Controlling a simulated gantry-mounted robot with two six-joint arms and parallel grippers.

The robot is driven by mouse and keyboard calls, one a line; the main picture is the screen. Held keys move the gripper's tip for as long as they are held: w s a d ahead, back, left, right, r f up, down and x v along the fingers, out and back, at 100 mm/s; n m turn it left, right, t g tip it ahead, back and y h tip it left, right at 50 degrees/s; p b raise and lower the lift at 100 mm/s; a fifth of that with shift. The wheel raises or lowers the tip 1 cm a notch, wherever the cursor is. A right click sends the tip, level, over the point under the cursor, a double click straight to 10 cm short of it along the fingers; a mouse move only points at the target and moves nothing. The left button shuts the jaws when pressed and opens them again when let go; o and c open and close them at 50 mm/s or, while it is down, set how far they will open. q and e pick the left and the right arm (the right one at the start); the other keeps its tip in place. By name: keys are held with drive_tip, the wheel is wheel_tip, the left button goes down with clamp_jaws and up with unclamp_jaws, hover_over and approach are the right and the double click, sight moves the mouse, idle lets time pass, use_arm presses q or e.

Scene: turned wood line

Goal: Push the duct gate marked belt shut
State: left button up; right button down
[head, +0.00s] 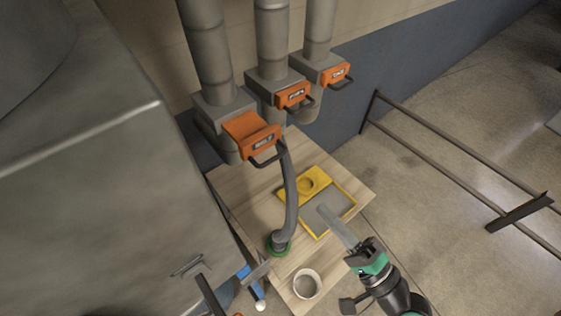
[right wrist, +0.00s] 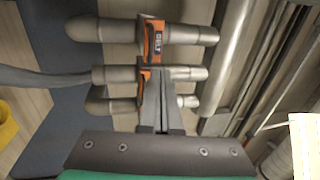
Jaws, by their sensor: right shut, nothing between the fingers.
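The duct gate marked BELT (head: 251,131) is an orange slide with a dark handle (head: 267,153), set in a grey housing on the nearest, leftmost duct. Its orange plate sticks out of the housing further than the plates of the other two gates. My right gripper (head: 324,210) is shut and empty, low and to the right of the gate, apart from it, above the table. In the right wrist view, the shut fingers (right wrist: 161,74) point towards the ducts, and the BELT label (right wrist: 157,45) shows just beyond their tips. My left gripper does not show.
Two more orange gates, a middle one (head: 293,96) and a right one (head: 337,76), sit behind. A grey hose (head: 291,190) hangs to the wooden table (head: 233,187). A large grey machine (head: 85,190) fills the left.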

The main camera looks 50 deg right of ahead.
wheel_tip(320, 180, down, 2)
drive_tip(key=p, duration=0.5)
approach(266, 147)
use_arm(q)
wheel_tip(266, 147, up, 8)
drive_tip(key=p, duration=0.3)
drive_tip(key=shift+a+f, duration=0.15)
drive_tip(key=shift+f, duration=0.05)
use_arm(e)
drive_tip(key=x, duration=0.2)
drive_tip(key=shift+w+r, duration=0.25)
drive_tip(key=shift+r, duration=0.1)
